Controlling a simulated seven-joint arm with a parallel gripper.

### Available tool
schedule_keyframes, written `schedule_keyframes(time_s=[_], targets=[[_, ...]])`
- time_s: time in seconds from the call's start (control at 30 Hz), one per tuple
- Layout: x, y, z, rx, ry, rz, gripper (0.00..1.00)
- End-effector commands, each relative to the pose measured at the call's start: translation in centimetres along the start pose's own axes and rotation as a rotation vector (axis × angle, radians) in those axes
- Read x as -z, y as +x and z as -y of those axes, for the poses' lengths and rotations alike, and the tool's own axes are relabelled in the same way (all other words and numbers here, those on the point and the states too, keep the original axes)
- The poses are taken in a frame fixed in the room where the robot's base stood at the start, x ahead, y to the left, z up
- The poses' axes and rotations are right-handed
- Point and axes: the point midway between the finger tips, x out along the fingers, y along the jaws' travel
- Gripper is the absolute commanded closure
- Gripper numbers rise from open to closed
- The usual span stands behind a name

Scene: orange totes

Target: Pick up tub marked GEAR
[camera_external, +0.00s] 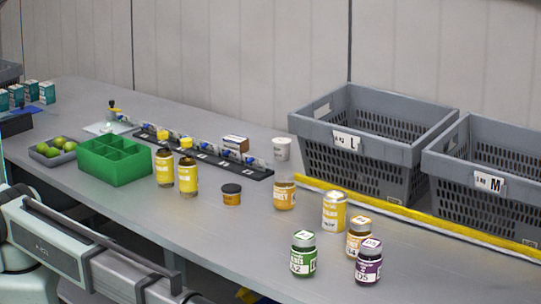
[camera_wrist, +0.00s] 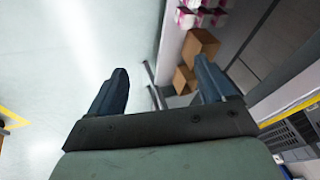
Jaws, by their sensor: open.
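A small white tub (camera_external: 281,149) stands upright on the grey bench, just left of the crate labelled L. It has a dark marking on its side, too small to read for sure, and no other tub shows a readable GEAR label. My gripper (camera_wrist: 162,82) is open and empty in the wrist view, its two dark blue fingers wide apart. That view shows floor and boxes, with no tub in it. In the external view my arm is at the lower left, and the gripper is not visible there.
Grey crates L (camera_external: 348,143) and M (camera_external: 490,183) stand behind a yellow strip (camera_external: 390,211). A green divided box (camera_external: 115,160), yellow bottles (camera_external: 187,176) and black rack (camera_external: 205,155) are left.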

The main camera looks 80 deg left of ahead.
Motion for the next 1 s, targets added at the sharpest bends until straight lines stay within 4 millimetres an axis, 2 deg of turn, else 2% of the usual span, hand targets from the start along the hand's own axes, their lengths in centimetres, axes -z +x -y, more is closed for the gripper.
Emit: schedule_keyframes(time_s=[0.1, 0.17, 0.37, 0.57, 0.8, 1.0], targets=[[1.3, -1.5, 0.6, 0.023, -0.005, -0.019, 0.18], [1.6, -2.0, 1.8, 0.048, -0.014, -0.020, 0.18], [1.6, -3.5, 8.2, 0.177, -0.066, 0.005, 0.18], [0.8, -5.6, 16.1, 0.339, -0.141, 0.046, 0.18], [-1.7, -10.2, 28.0, 0.605, -0.285, 0.116, 0.18], [-4.1, -13.9, 34.5, 0.772, -0.386, 0.164, 0.18]])
